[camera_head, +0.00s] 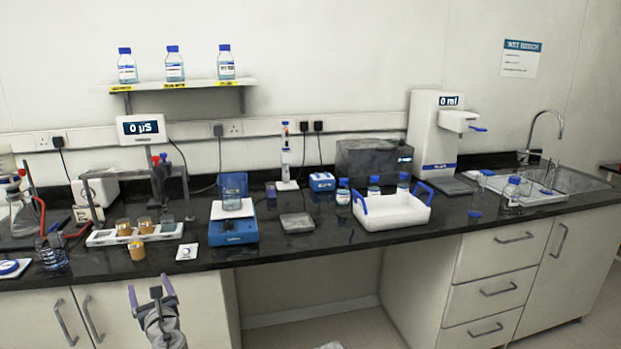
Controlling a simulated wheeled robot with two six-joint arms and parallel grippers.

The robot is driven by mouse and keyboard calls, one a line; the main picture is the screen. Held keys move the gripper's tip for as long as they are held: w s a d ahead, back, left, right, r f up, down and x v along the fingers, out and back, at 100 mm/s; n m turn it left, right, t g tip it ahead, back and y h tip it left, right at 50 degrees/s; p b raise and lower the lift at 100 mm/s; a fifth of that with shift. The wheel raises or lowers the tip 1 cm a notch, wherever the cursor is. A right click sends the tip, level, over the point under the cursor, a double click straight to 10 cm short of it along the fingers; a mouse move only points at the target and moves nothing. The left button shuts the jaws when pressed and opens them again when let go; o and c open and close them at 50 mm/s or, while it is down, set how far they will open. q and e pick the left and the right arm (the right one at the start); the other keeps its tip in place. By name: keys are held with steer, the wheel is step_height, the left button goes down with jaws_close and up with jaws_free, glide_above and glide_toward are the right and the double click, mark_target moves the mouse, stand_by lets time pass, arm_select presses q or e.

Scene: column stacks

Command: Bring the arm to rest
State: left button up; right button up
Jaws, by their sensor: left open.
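My left gripper (151,294) is at the lower left, in front of the bench edge and below the level of the worktop. Its two purple-grey fingers are apart and nothing is between them. It touches nothing that I can see. The grey wrist of my left arm (166,329) runs down out of the picture. My right gripper does not show.
The black worktop (300,245) carries a blue scale (233,232), a white tray with blue handles (392,216), a rack (105,238) with amber cups and a beaker (51,252). White cabinets (110,312) stand below. An open knee space is right of the gripper.

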arm_select(q)
steer(key=s+d+f+n+g+h, duration=0.2)
steer(key=s+d+f+n+g, duration=0.15)
steer(key=d+f+n, duration=0.45)
steer(key=s+d+f+n+g+h, duration=0.1)
steer(key=s+d+f+n+g, duration=0.1)
steer(key=d+f+n+g, duration=0.5)
steer(key=s+d+f+n+g+h, duration=0.25)
steer(key=s+d+n, duration=0.25)
steer(key=s+d, duration=0.3)
steer(key=s+d+f+n+g+h, duration=0.2)
steer(key=s+d+f+n+h, duration=0.3)
steer(key=d, duration=0.5)
step_height(320, 180, up, 15)
steer(key=s+y+p, duration=0.1)
steer(key=p, duration=1.3)
steer(key=shift+d+r+p, duration=0.2)
steer(key=shift+d+p, duration=0.05)
steer(key=shift+p, duration=0.1)
steer(key=shift+s, duration=0.1)
